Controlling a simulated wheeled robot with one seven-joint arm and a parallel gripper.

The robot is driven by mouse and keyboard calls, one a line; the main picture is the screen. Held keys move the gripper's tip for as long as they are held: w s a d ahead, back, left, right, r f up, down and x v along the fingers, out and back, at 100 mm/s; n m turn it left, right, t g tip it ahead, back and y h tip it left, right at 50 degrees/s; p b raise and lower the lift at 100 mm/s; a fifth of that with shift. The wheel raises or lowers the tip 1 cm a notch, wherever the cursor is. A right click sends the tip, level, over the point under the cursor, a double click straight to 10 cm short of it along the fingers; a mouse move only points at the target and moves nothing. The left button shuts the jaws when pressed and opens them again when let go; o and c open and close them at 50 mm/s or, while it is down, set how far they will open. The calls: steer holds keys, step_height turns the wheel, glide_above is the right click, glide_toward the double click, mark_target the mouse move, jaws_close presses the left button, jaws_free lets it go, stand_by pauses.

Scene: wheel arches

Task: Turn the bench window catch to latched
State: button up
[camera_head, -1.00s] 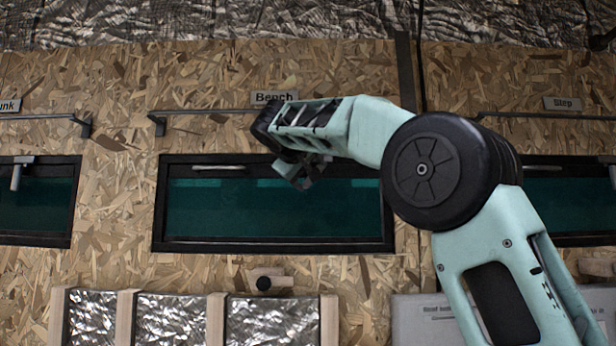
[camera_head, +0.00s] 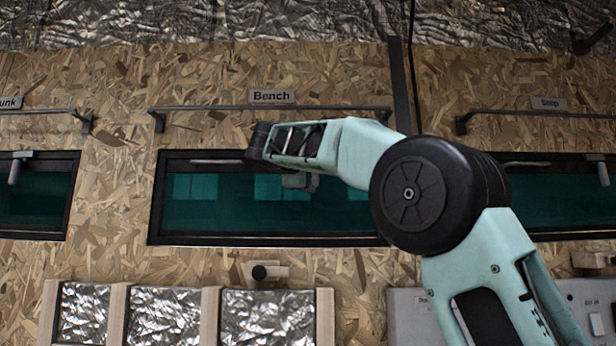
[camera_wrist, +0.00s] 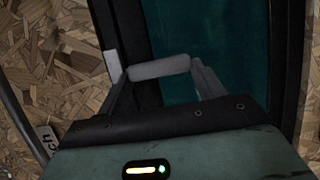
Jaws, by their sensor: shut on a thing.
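The bench window (camera_head: 270,217) has a black frame and teal glass, under the label "Bench" (camera_head: 272,96). My gripper hangs in front of the top edge of this window, right of its middle. In the wrist view, my gripper (camera_wrist: 162,76) has one finger at each end of the catch's pale rounded lever (camera_wrist: 160,67) and is shut on it. The lever points away from the frame edge, over the glass. A grey upright piece (camera_wrist: 113,68) stands at the lever's frame end. In the head view my wrist hides most of the catch.
A rail (camera_head: 215,109) runs above the window, close over my wrist. A pale bar (camera_head: 222,161) lies along the upper frame. A wooden block with a black knob (camera_head: 260,272) sits below. Similar windows stand left (camera_head: 38,200) and right (camera_head: 560,205).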

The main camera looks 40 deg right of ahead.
steer(key=shift+f, duration=0.1)
stand_by(0.4)
steer(key=o, duration=1)
steer(key=shift+c, duration=0.2)
steer(key=b+v, duration=0.5)
steer(key=v, duration=1.2)
steer(key=shift+s+a+b, duration=0.15)
steer(key=shift+a+b, duration=0.05)
steer(key=shift+b, duration=0.15)
steer(key=shift+f, duration=0.15)
